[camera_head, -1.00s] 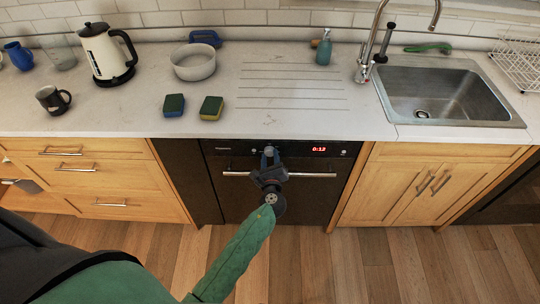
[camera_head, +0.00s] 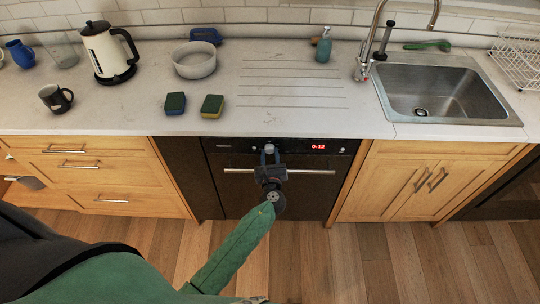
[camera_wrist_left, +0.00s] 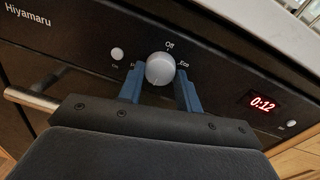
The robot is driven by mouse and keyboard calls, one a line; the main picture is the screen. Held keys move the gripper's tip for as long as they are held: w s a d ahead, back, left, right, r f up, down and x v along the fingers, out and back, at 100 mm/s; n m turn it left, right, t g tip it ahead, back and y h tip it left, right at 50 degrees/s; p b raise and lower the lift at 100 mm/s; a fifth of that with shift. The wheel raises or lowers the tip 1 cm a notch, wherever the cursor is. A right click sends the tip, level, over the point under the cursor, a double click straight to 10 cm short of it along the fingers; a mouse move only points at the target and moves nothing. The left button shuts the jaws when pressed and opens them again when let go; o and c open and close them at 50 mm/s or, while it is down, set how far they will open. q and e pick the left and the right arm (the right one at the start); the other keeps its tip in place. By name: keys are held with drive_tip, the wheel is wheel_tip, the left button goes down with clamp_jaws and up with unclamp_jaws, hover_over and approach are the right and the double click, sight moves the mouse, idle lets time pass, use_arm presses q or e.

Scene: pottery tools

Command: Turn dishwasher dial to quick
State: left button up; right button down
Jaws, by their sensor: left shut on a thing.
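The dishwasher (camera_head: 230,185) is a black front under the counter, with a control panel along its top. Its round grey dial (camera_wrist_left: 160,69) sits in the middle of the panel, with "Off" printed above it and "Eco" to its right in the left wrist view. The other labels are partly hidden by a finger. My left gripper (camera_head: 270,152) is at the dial, its blue fingers (camera_wrist_left: 160,85) on either side of the knob and shut on it. A red display (camera_wrist_left: 263,103) reads 0:12. My right gripper is not in view.
The dishwasher's bar handle (camera_head: 310,171) runs below the panel, close under my left gripper. A small button (camera_wrist_left: 117,54) is left of the dial. The counter edge (camera_head: 290,136) overhangs above. Two sponges (camera_head: 212,105) lie on the counter.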

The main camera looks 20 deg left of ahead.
use_arm(q)
drive_tip(key=shift+f, duration=0.1)
drive_tip(key=o, duration=1)
drive_tip(key=shift+s, duration=0.1)
drive_tip(key=shift+s+d, duration=0.1)
drive_tip(key=shift+s, duration=0.1)
drive_tip(key=shift+b+v, duration=1.5)
drive_tip(key=shift+v, duration=2.1)
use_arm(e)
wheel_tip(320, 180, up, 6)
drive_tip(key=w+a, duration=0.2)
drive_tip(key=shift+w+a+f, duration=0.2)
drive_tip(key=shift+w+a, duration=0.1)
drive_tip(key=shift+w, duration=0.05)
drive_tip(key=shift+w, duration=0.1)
